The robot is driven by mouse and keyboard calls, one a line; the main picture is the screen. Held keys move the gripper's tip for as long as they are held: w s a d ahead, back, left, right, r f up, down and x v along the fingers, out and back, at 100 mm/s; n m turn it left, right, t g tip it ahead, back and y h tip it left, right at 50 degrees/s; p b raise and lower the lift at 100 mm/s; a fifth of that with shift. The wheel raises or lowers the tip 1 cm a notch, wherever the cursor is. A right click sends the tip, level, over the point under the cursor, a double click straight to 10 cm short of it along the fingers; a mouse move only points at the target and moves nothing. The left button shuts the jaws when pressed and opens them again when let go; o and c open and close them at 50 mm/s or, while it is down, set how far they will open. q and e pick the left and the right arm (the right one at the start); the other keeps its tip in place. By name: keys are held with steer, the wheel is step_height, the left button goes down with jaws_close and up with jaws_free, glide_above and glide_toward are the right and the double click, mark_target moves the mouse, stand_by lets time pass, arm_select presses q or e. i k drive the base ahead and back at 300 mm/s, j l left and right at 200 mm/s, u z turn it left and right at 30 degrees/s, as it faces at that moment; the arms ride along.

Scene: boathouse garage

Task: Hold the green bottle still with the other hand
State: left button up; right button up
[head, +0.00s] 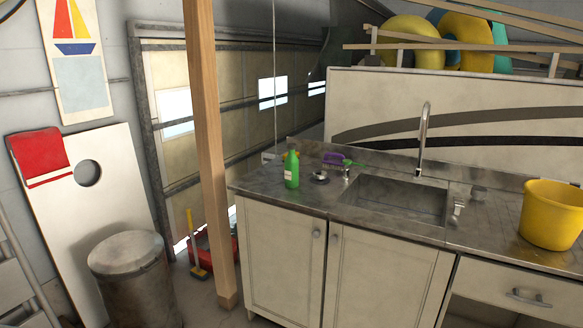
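Neither of my grippers shows in the head view.
The sink (395,198) with a tall faucet (422,140) is right of the bottle. A yellow bucket (551,214) stands at the counter's right. Small items, one purple (334,158), sit close behind the bottle. A wooden post (207,130) rises left of the counter, beside a lidded bin (126,252).

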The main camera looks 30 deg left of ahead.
mark_target(292, 162)
steer(key=i+j+u, duration=0.15)
steer(key=i+j, duration=0.2)
steer(key=i+j+u, duration=0.15)
steer(key=i, duration=0.4)
steer(key=j, duration=0.1)
